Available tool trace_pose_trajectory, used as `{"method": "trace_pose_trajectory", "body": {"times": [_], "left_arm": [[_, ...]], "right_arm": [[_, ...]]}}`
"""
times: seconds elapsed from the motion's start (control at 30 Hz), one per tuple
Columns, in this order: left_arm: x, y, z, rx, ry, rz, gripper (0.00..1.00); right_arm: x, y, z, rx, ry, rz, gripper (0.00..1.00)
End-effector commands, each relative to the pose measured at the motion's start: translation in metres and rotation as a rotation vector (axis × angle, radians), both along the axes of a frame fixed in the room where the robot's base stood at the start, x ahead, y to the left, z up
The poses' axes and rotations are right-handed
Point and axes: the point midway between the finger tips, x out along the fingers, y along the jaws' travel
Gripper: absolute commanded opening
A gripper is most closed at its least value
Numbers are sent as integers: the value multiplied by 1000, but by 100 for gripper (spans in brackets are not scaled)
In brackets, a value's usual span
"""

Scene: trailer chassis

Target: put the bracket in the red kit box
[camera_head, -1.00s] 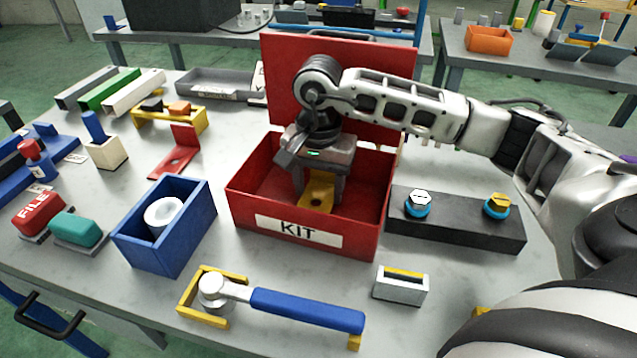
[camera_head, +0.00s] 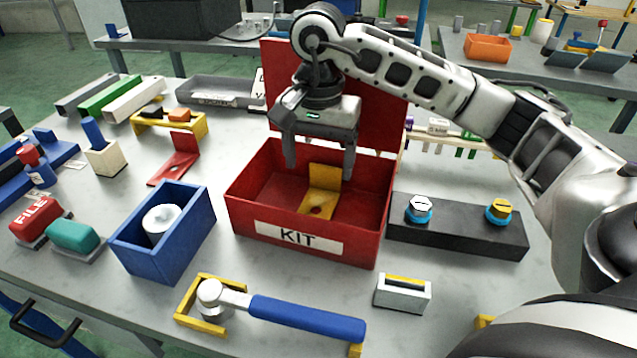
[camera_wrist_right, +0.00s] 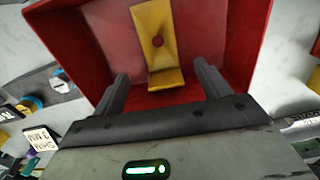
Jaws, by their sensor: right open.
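A yellow L-shaped bracket (camera_head: 322,190) with a hole lies inside the red kit box (camera_head: 300,239), on its floor. It also shows in the right wrist view (camera_wrist_right: 158,42), against the red inside of the box (camera_wrist_right: 105,40). My right gripper (camera_head: 320,168) hangs above the box with its fingers pointing down. It is open and empty, with its fingers apart and clear of the bracket. The box's lid stands open at the back. My left gripper is not in view.
A red bracket (camera_head: 180,158) lies on the table left of the box. A blue bin (camera_head: 165,240) with a white roll stands at the left front. A blue-handled wrench (camera_head: 305,315) lies in front. A black block (camera_head: 455,228) with two bolts is at the right.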

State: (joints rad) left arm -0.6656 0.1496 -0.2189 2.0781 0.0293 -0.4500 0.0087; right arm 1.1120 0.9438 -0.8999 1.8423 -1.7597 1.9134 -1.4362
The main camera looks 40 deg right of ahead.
Motion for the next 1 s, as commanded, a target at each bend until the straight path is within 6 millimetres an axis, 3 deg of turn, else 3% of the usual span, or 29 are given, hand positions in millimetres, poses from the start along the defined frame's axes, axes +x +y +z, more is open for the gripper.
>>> {"method": "trace_pose_trajectory", "body": {"times": [0.1, 0.3, 1.0], "left_arm": [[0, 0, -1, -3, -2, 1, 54], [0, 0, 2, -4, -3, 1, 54], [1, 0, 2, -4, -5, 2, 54]], "right_arm": [[1, 0, 23, 1, -4, 0, 76], [0, 0, 45, 1, -1, 0, 76], [0, 0, 47, 0, 1, 0, 76]]}}
